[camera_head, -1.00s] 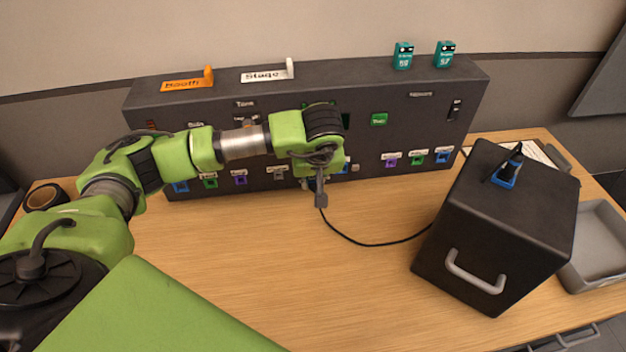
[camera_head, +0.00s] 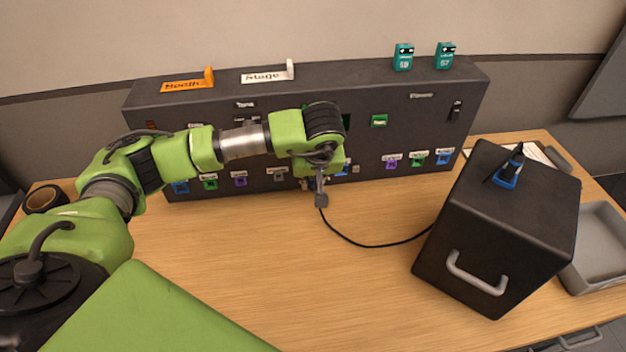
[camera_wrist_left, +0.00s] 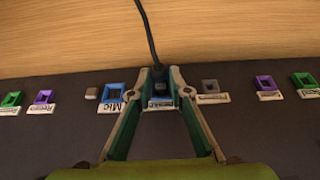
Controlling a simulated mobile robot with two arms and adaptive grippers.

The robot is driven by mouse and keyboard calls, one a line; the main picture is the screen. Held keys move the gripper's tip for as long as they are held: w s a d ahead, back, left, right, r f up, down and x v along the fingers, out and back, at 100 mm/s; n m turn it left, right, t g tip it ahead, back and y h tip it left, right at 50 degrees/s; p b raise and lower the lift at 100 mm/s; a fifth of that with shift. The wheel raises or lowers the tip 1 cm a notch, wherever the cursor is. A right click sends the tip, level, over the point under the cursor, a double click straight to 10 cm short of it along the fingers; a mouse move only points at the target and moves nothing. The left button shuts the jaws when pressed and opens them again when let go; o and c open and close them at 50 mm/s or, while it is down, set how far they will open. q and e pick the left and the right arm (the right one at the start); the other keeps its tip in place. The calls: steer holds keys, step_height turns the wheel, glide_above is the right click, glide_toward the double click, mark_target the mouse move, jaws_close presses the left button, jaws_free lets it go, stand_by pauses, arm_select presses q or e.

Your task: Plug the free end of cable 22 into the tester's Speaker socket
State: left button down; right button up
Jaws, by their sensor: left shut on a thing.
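The long black panel (camera_head: 420,110) with a row of coloured, labelled sockets stands along the back of the desk. My left gripper (camera_head: 318,192) is at the panel's lower front. In the left wrist view, its fingers (camera_wrist_left: 160,76) are shut on a dark plug (camera_wrist_left: 158,72) with a black cable (camera_wrist_left: 147,30). The plug is at a blue socket (camera_wrist_left: 158,92), whose label is partly hidden and hard to read. Whether it is seated cannot be told. The blue Mic socket (camera_wrist_left: 113,91) is beside it. The cable (camera_head: 375,245) runs to the black box (camera_head: 500,230).
A blue socket with a dark plug (camera_head: 508,172) is on top of the box. A grey tray (camera_head: 590,285) lies to its right. A tape roll (camera_head: 42,197) is at far left. The desk's front middle is clear.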

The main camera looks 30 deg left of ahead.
arm_select(q)
steer(key=shift+w+a+r, duration=0.1)
steer(key=shift+w+a, duration=0.05)
steer(key=c, duration=1.8)
jaws_free()
steer(key=shift+v, duration=5.85)
